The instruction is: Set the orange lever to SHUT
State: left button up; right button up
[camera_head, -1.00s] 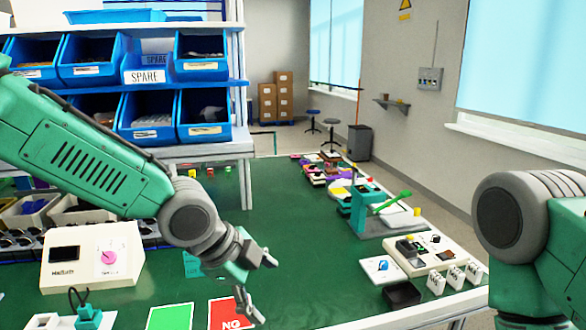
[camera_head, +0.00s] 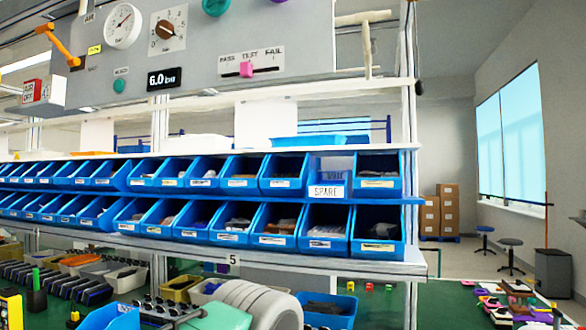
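The orange lever (camera_head: 60,46) is on the grey overhead panel (camera_head: 310,42), at the upper left of the head view. I cannot read a SHUT mark. Neither gripper is in view.
The panel also carries a round gauge (camera_head: 122,26), a dial (camera_head: 167,29) and a pink slider (camera_head: 246,69). A red and white box (camera_head: 40,92) is below the lever. Rows of blue bins (camera_head: 326,225) fill the shelf under the panel. Open floor shows at right.

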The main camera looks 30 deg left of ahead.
aim_at(71, 61)
jog(key=u, duration=2.4)
